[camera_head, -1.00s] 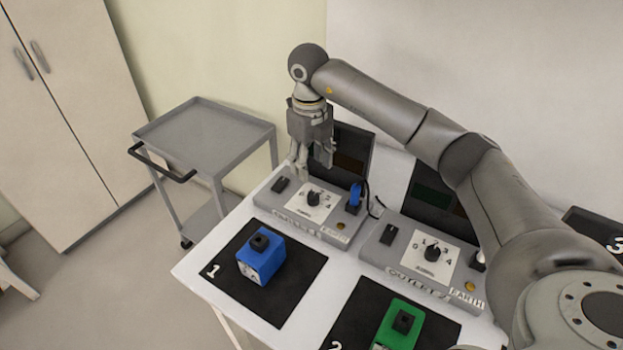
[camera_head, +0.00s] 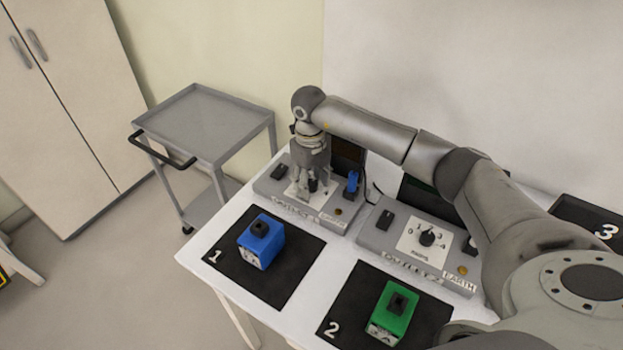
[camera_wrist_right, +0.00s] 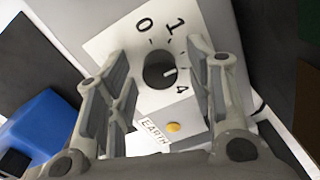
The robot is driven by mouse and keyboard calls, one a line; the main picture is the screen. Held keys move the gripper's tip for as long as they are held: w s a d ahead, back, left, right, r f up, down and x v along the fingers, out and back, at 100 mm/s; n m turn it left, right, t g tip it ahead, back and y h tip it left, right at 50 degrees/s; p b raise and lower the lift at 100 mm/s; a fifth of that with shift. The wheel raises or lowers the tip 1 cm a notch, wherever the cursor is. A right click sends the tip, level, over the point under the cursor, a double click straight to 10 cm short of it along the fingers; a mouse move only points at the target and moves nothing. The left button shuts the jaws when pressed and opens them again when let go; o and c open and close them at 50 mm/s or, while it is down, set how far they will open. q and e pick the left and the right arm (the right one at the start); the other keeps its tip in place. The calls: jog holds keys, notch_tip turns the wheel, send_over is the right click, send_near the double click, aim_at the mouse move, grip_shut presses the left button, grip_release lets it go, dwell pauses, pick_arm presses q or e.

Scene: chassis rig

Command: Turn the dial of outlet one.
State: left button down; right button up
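Outlet one (camera_head: 268,188) is the grey box at the back left of the table, with a white dial plate and a black dial (camera_head: 312,185). My right gripper (camera_head: 311,191) points down over this dial. In the right wrist view the black dial (camera_wrist_right: 159,70) sits between the two fingers of the open gripper (camera_wrist_right: 155,62), with a gap on both sides. Its white mark points right, toward the side where a finger hides part of the scale; 0, 1 and 4 are readable. My left gripper is not in view.
Outlet two (camera_head: 374,238) stands to the right, with its own dial (camera_head: 427,237). A blue plug box (camera_head: 261,241) lies on black mat 1 and a green one (camera_head: 392,312) on mat 2. A blue plug (camera_head: 352,184) stands on outlet one. A grey trolley (camera_head: 205,125) is at the left.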

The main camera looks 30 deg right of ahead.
jog(key=shift+c, duration=1.1)
jog(key=c, duration=0.7)
jog(key=shift+n+b, duration=0.55)
jog(key=shift+n, duration=0.05)
jog(key=n+b, duration=0.4)
jog(key=n, duration=0.1)
jog(key=shift+f+n, duration=0.1)
jog(key=shift+n, duration=0.3)
jog(key=n+b, duration=0.2)
jog(key=n, duration=0.2)
jog(key=shift+n+b, duration=0.3)
jog(key=shift+b, duration=0.05)
pick_arm(q)
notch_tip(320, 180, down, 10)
jog(key=b, duration=0.1)
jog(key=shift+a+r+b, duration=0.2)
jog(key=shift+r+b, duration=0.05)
jog(key=shift+b, duration=0.15)
pick_arm(e)
jog(key=shift+n, duration=2.1)
jog(key=shift+r, duration=0.2)
